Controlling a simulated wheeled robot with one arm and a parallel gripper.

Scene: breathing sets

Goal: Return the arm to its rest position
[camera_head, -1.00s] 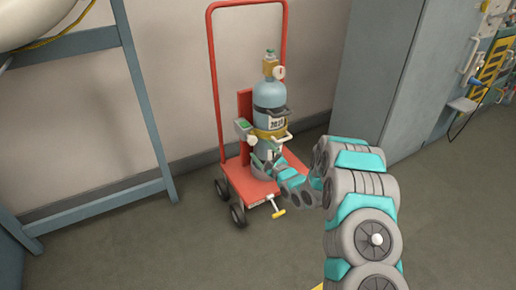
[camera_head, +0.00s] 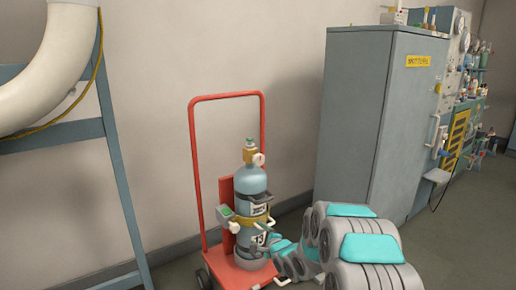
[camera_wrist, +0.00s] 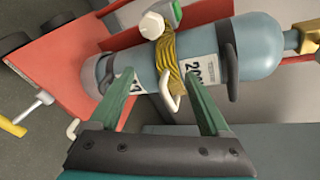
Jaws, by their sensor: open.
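My gripper (camera_wrist: 160,78) is open and empty in the wrist view. Its two green fingers point at the lower body of a blue-grey gas cylinder (camera_wrist: 255,48), one on each side of a small white handle. I cannot tell whether they touch it. In the head view the cylinder (camera_head: 250,181) stands upright on a red trolley (camera_head: 195,150), with a brass valve and gauge on top. My grey and teal arm (camera_head: 345,245) reaches from the lower right to the cylinder's lower front. The fingertips are hard to make out there.
A tall grey cabinet (camera_head: 365,120) stands right of the trolley, with a panel of gauges and valves (camera_head: 465,110) beyond it. A blue-grey frame (camera_head: 118,165) and a thick white pipe (camera_head: 50,75) are at the left. A plain wall is behind.

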